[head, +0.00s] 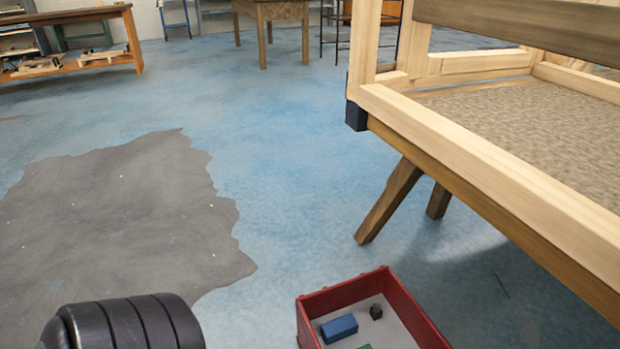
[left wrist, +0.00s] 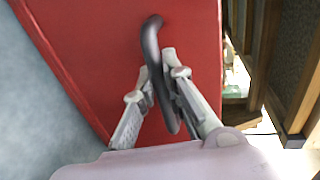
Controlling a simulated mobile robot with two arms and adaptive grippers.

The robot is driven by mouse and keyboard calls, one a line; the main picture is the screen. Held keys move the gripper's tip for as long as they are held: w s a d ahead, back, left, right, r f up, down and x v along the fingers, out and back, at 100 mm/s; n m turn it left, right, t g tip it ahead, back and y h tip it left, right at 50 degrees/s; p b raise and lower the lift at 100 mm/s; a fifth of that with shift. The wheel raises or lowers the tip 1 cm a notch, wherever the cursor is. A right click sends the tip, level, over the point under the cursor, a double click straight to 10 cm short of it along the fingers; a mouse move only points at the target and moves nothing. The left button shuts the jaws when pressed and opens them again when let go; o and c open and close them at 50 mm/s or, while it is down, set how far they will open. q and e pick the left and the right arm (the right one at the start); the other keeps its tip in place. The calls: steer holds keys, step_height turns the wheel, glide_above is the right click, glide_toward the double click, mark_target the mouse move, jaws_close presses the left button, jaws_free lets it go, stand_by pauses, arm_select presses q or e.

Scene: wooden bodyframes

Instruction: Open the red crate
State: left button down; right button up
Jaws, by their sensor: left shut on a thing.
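The red crate (head: 415,310) shows at the bottom of the head view, cut off by the frame edge. Its top is open from above, and its grey inside holds a blue block (head: 339,328), a small dark block (head: 376,312) and part of a green thing (head: 364,347). In the left wrist view a red panel (left wrist: 90,60) carries a dark curved handle (left wrist: 151,42). My left gripper (left wrist: 158,82) has its fingers on either side of this handle and is shut on it. My right gripper is in neither view.
A wooden frame (head: 480,160) on a table with slanted legs (head: 390,200) stands right of the crate. Blue floor with a grey patch (head: 120,215) is clear to the left. Workbenches (head: 75,45) stand far back.

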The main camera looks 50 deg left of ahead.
arm_select(q)
steer(key=c, duration=1.7)
jaws_free()
steer(key=shift+o, duration=0.2)
steer(key=v, duration=1.2)
